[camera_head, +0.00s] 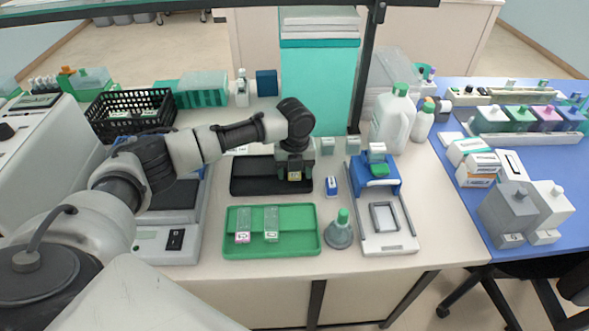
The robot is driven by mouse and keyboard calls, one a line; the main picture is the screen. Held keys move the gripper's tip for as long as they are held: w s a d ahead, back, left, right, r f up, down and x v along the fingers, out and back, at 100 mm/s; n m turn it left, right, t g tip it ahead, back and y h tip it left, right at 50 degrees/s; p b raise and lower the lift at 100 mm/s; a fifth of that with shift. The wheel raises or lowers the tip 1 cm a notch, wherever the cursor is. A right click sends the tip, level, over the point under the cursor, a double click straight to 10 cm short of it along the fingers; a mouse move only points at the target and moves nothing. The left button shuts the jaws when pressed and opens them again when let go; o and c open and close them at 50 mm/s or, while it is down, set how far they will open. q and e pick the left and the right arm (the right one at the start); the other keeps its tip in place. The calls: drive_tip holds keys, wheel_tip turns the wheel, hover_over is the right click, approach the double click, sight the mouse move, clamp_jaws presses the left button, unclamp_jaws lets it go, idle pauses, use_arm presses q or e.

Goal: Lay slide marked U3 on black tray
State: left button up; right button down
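The black tray (250,190) lies on the bench, near the middle of the view. My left gripper (295,177) points down over its right end. A small tan patch shows at the fingertips. I cannot tell whether the fingers are open or shut, or whether they hold a slide. Two slides lie side by side on the green tray (300,245) in front of the black tray. The left slide (243,225) has a pinkish label end, and the right slide (271,224) has a pale one. The markings are too small to read, so I cannot pick out U3. My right gripper is not in view.
A small blue item (332,186) stands right of the black tray. A grey flask with a green cap (339,235) stands right of the green tray. A blue-and-white device (388,235) is further right, and a scale (165,240) is at left. A black basket (130,118) stands behind.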

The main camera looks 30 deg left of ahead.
use_arm(q)
wheel_tip(320, 180, up, 11)
drive_tip(key=b, duration=0.1)
idle(0.7)
